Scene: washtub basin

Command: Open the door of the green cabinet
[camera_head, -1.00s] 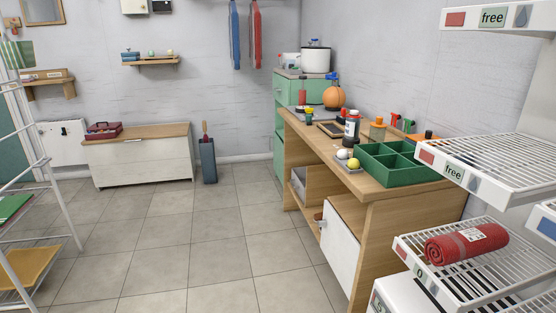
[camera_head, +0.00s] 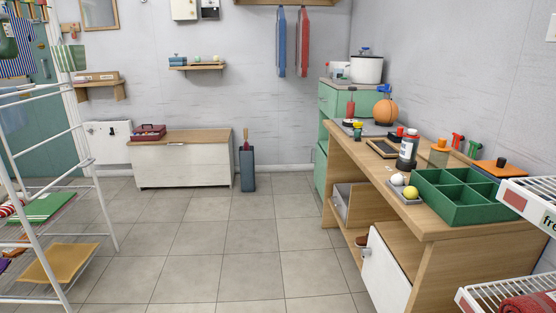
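The green cabinet (camera_head: 341,101) stands at the back right, against the far wall beyond the wooden desk. Its pale green front shows a drawer-like upper part and a lower part, seen at a steep angle and partly hidden by the desk. I cannot make out its door handle or any clear gap at the door. Neither of my grippers is in view.
The wooden desk (camera_head: 436,221) stands at the right, with a green divided tray (camera_head: 452,207) on it. White wire racks (camera_head: 530,205) are at the near right. A white drying rack (camera_head: 88,165) stands at the left. The tiled floor (camera_head: 235,235) between is clear.

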